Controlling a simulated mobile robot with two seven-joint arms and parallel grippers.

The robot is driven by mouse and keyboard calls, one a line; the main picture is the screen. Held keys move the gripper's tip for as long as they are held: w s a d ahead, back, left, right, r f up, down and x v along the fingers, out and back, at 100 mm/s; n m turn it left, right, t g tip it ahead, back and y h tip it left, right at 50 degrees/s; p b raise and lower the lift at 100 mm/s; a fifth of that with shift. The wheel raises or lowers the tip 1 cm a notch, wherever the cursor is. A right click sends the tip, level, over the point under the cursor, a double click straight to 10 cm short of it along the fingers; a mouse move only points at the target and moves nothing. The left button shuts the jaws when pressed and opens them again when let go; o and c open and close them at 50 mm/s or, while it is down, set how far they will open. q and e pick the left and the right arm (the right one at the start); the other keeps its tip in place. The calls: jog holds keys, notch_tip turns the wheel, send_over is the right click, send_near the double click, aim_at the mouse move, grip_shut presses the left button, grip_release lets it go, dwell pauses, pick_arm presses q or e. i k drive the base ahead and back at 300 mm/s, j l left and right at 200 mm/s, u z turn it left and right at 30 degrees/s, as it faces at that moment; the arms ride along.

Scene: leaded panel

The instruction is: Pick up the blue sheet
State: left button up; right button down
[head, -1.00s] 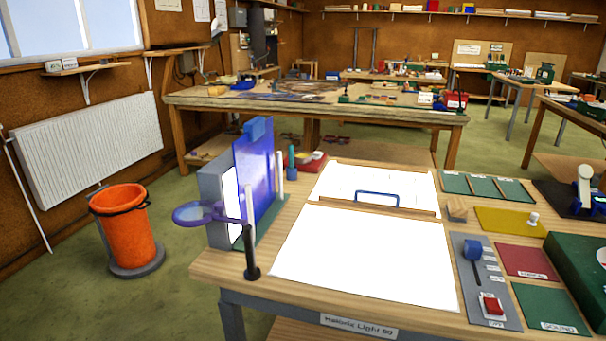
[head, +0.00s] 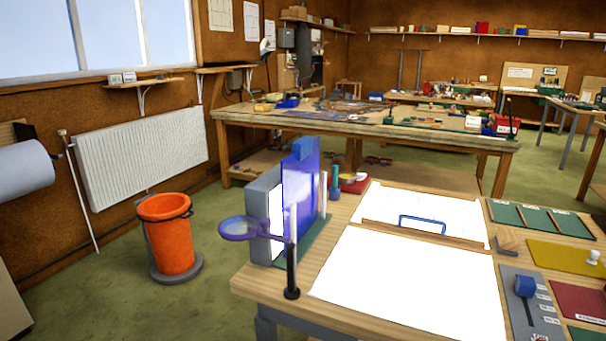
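The blue sheet (head: 300,182) stands upright on the left part of the near workbench, with a blue block (head: 303,147) at its top edge. It rests in front of a white lit panel in a grey housing (head: 262,205). White upright posts (head: 323,190) stand close to it. A purple-rimmed magnifier (head: 243,229) on a dark stand (head: 291,280) is in front of its lower left part. Neither of my grippers is in view.
Green, yellow and red mats lie at the right. An orange bucket (head: 166,235) stands on the floor at left. A long workbench (head: 350,131) is behind.

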aim_at(300, 169)
jog(key=i+j, duration=0.3)
jog(key=j, duration=0.15)
jog(key=i+j, duration=0.3)
jog(key=j, duration=0.15)
jog(key=i+j+z, duration=0.3)
jog(key=j+z, duration=0.3)
